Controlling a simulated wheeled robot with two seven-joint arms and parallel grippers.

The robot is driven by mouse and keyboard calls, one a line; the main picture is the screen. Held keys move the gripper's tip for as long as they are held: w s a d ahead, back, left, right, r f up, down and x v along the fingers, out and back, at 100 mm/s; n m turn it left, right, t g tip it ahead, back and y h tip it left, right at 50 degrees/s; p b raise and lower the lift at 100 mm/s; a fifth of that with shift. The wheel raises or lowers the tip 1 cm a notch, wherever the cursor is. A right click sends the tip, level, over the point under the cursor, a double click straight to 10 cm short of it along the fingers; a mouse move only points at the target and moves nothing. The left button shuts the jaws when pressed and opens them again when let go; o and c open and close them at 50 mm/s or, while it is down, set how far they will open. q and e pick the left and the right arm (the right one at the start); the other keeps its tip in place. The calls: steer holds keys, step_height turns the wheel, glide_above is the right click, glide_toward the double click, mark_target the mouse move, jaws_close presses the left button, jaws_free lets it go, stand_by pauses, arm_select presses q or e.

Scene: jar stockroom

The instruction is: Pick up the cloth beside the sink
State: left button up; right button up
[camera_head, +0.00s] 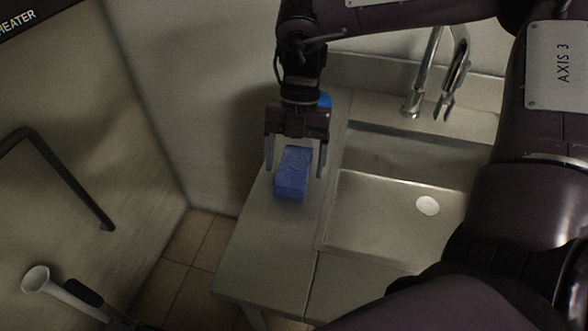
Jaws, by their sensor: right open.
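A folded blue cloth (292,178) lies on the steel counter to the left of the sink (375,215). My right gripper (294,170) is over the cloth, with its fingers pointing down. Its jaws are open, one finger on each side of the cloth, with a visible gap on both sides. I cannot tell how far the fingertips are above the counter. My left gripper is not in view.
Another blue object (325,100) shows partly behind my right gripper. A metal faucet (412,100) stands behind the sink. The counter (262,265) in front of the cloth is clear. A dark bar handle (70,180) is at the left.

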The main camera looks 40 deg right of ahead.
steer(key=c, duration=1.1)
steer(key=shift+o, duration=0.2)
